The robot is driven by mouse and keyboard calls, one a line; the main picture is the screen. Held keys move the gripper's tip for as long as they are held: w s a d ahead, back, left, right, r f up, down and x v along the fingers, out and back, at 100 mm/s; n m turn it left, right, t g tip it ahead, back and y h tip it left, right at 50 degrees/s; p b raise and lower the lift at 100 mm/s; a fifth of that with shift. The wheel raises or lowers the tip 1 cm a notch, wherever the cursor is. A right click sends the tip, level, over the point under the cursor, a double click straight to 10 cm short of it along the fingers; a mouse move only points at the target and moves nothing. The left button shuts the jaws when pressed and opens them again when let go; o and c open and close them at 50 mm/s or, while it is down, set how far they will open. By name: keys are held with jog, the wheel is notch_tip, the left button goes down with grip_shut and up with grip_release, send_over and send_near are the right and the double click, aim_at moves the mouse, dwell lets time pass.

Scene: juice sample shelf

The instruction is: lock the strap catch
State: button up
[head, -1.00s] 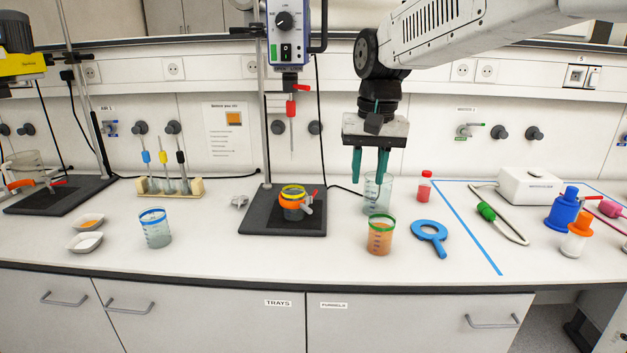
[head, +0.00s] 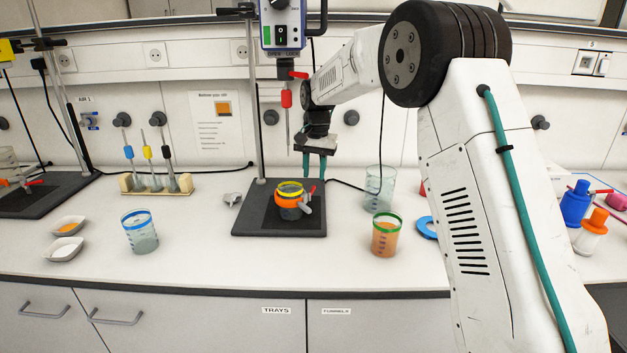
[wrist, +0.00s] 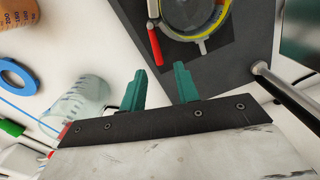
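An orange strap (head: 287,200) goes around a small vessel with a yellow rim (head: 290,186) on a dark stand base (head: 262,226). The strap's grey catch (head: 305,205) is on the vessel's right side, with a red lever (head: 313,190) sticking up. In the wrist view the red lever (wrist: 155,45) lies just beyond the fingers, beside the yellow rim (wrist: 222,18). My gripper (head: 314,168) is above and behind the catch, pointing down. Its teal fingers (wrist: 158,84) are apart with nothing between them. Whether the catch is fully closed cannot be told.
A clear beaker (head: 378,188) and an orange-filled beaker (head: 386,235) stand to the right.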

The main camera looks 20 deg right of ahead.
aim_at(314, 186)
jog(key=shift+f, duration=1.7)
grip_shut()
jog(key=shift+a, duration=0.1)
jog(key=shift+w+a+n, duration=0.15)
jog(key=shift+a+n, duration=0.15)
jog(key=shift+n, duration=0.5)
jog(key=shift+w+a+n, duration=0.15)
jog(key=shift+a+n, duration=0.1)
jog(key=shift+n, duration=0.55)
grip_release()
jog(key=shift+r, duration=0.15)
